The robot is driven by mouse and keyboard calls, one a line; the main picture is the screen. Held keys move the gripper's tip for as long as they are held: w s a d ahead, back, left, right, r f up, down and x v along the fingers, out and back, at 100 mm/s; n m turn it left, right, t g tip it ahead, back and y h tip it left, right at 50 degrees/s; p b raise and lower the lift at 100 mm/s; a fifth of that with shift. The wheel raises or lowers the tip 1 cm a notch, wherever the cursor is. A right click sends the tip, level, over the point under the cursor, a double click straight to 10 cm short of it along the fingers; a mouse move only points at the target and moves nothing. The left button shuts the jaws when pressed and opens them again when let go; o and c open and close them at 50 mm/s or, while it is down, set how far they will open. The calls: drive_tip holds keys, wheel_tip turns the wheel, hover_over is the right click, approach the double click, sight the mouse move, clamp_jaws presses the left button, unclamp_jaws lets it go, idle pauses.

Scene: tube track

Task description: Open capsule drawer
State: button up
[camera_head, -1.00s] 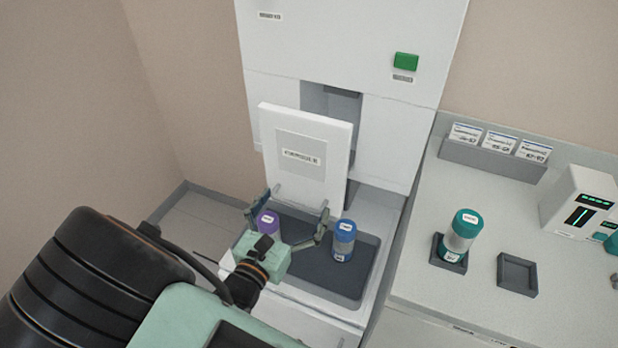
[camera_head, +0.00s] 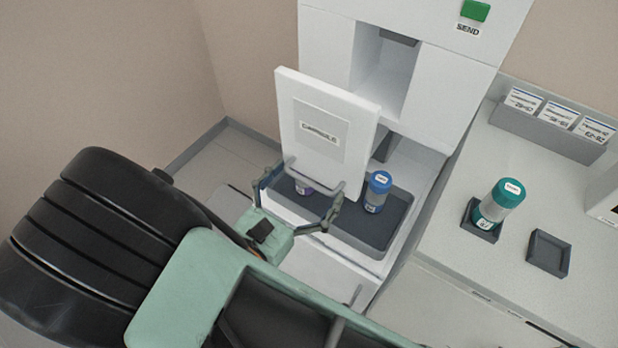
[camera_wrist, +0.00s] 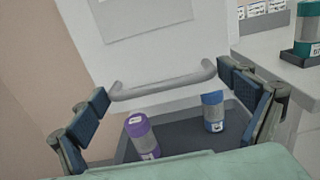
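The white drawer front with a label (camera_head: 318,128) stands upright, out ahead of the tall opening (camera_head: 388,78) in the white cabinet. Its grey bar handle is low on the front and also shows in the wrist view (camera_wrist: 165,89). My gripper (camera_head: 299,194) is open at the handle, its two fingers spread wide near the bar's ends. In the wrist view the bar lies between the open fingers, and I see no grip on it. I cannot tell whether a fingertip touches it. A purple capsule (camera_wrist: 142,136) and a blue capsule (camera_head: 377,192) stand below, behind the gripper.
The capsules stand in a dark grey tray (camera_head: 372,235). A teal-capped capsule (camera_head: 497,203) sits in a holder on the right counter, beside an empty square holder (camera_head: 548,253). A card rack (camera_head: 548,128) and a green button (camera_head: 474,11) are farther back.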

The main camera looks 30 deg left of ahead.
drive_tip(key=shift+o, duration=0.3)
drive_tip(key=s, duration=0.7)
drive_tip(key=shift+s+a, duration=0.25)
